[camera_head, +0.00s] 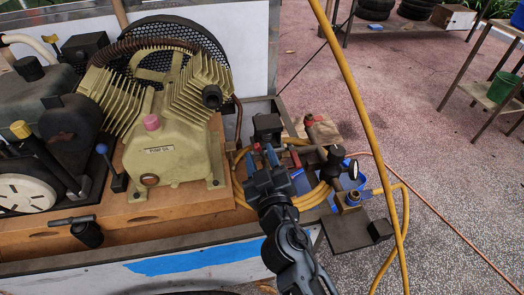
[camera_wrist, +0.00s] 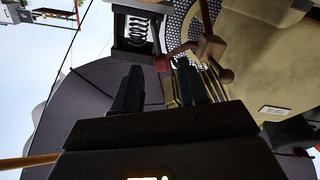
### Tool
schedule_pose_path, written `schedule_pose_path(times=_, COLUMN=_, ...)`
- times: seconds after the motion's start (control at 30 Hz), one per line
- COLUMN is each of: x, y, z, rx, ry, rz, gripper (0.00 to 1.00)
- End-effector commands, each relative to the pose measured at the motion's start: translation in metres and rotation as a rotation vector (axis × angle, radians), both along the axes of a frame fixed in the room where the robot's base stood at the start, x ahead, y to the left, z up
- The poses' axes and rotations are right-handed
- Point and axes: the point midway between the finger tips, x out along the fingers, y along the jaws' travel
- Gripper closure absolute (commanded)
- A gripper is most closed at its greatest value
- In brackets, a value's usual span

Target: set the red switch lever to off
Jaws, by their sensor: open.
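A black switch box (camera_head: 267,126) stands behind the pump's right side. A small red piece (camera_head: 256,147), which looks like the switch lever, shows just below it. In the wrist view a dark red bar (camera_wrist: 180,50) lies just beyond the fingertips, near a black housing (camera_wrist: 135,32). I cannot clearly tell the lever's setting. My gripper (camera_head: 264,164) is close below the box, fingers pointing toward it. In the wrist view my gripper (camera_wrist: 158,78) has its two black fingers apart with nothing between them. Whether a finger touches the lever is unclear.
The olive pump (camera_head: 165,130) stands left of my gripper on an orange deck (camera_head: 150,212). Yellow hose (camera_head: 313,197) coils just right of my gripper, and one strand (camera_head: 350,80) crosses in front. A gauge (camera_head: 353,169) and brass fitting (camera_head: 352,198) stand farther right.

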Motion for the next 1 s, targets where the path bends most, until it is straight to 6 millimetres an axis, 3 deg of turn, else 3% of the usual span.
schedule_pose_path(times=0.17, x=0.0134, y=0.0038, z=0.0001, rx=0.0, ry=0.0, rz=0.0, gripper=0.57)
schedule_pose_path(times=0.47, x=0.0151, y=0.0041, z=-0.0003, rx=0.0, ry=0.001, rz=0.0, gripper=0.57)
schedule_pose_path(times=0.9, x=0.0148, y=0.0042, z=-0.0003, rx=0.001, ry=0.001, rz=0.0, gripper=1.0)
schedule_pose_path(times=1.0, x=0.0148, y=0.0042, z=-0.0003, rx=0.001, ry=0.001, rz=0.0, gripper=1.0)
